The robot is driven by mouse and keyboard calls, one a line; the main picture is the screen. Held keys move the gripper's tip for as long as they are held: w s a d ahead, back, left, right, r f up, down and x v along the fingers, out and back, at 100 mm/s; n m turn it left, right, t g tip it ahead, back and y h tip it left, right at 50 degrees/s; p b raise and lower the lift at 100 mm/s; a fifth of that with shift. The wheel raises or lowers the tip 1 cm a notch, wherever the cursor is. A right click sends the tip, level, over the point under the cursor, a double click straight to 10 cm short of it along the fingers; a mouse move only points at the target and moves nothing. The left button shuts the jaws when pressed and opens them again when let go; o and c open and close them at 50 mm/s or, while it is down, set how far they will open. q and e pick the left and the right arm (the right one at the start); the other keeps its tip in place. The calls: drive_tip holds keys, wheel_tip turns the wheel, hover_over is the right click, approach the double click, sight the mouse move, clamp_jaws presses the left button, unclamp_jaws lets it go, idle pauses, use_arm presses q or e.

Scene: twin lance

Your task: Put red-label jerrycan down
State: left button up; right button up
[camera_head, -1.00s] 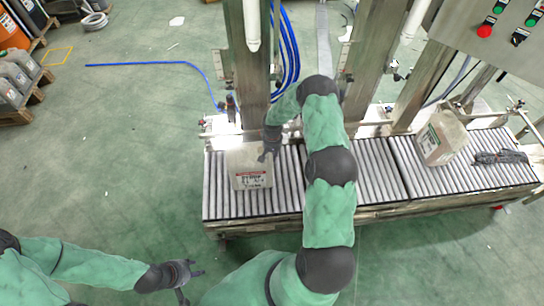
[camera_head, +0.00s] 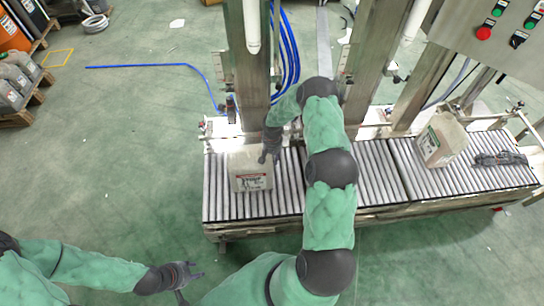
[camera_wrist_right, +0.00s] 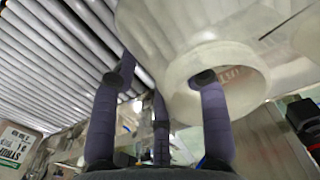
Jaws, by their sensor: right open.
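The red-label jerrycan (camera_head: 250,163), pale with a red-topped label, stands on the left part of the roller conveyor. My right gripper (camera_head: 269,156) is open at its top, near the right back corner. In the right wrist view, my right gripper's fingers (camera_wrist_right: 160,85) are spread beside the pale jerrycan (camera_wrist_right: 165,30) and its round neck opening. One fingertip overlaps the opening; I cannot tell whether it touches. My left gripper (camera_head: 197,284) is open and empty over the floor at the lower left, away from the conveyor.
The roller conveyor (camera_head: 375,180) has bare rollers right of the jerrycan. A green-label jerrycan (camera_head: 441,140) stands further right, next to a dark object (camera_head: 500,158) on the rollers. Metal posts (camera_head: 245,80) and blue hoses rise behind the conveyor. More containers stand at far left.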

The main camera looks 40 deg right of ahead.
wheel_tip(320, 180, up, 12)
drive_tip(key=f+p, duration=0.1)
drive_tip(key=p, duration=0.3)
drive_tip(key=s+a+f+n+y, duration=0.1)
drive_tip(key=s+a+f+y, duration=0.2)
drive_tip(key=a, duration=0.7)
drive_tip(key=s+a+f+n, duration=0.15)
drive_tip(key=s+a, duration=0.25)
drive_tip(key=a, duration=0.6)
drive_tip(key=s+a+n, duration=0.1)
drive_tip(key=s+a, duration=1)
drive_tip(key=s, duration=0.4)
drive_tip(key=shift+f+y, duration=0.2)
drive_tip(key=shift+y, duration=0.2)
drive_tip(key=shift+n, duration=0.25)
drive_tip(key=shift+c, duration=0.6)
drive_tip(key=shift+d, duration=0.1)
